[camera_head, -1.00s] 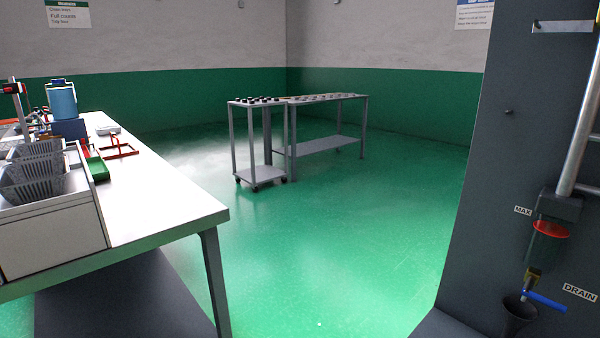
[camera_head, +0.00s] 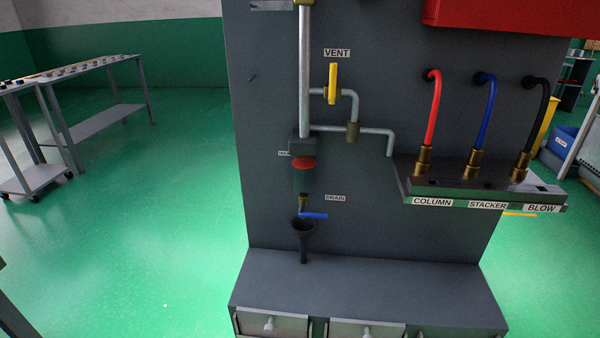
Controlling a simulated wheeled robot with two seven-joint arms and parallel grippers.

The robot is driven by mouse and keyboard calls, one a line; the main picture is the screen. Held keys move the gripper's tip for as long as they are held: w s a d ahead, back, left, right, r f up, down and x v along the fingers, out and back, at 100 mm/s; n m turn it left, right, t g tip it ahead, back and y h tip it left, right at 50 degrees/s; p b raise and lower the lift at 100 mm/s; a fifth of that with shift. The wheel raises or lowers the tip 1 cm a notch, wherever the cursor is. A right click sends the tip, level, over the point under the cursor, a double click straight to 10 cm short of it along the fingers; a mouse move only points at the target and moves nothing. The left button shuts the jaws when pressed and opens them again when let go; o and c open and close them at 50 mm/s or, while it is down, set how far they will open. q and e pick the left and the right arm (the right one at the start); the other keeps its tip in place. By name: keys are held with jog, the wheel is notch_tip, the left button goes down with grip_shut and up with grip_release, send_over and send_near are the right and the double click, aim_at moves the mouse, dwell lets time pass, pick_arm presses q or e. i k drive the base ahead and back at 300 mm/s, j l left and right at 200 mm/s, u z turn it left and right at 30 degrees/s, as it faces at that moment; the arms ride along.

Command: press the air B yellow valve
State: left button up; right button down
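A grey panel stands in front of me in the head view. A yellow valve handle (camera_head: 333,83) stands upright on the pipework, under a label (camera_head: 337,53) that reads VENT. I see no label reading air B. A blue valve lever (camera_head: 313,215) sits lower, below a label (camera_head: 335,198) that reads DRAIN, above a black funnel (camera_head: 303,240). Neither of my grippers is in view.
Red (camera_head: 433,110), blue (camera_head: 487,113) and black (camera_head: 541,115) hoses rise from a manifold (camera_head: 480,190) labelled COLUMN, STACKER and BLOW. A ledge with drawers (camera_head: 365,290) juts out below. Open green floor (camera_head: 150,240) lies left, before a grey table (camera_head: 100,75).

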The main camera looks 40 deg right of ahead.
aim_at(332, 70)
jog(key=z, duration=1.5)
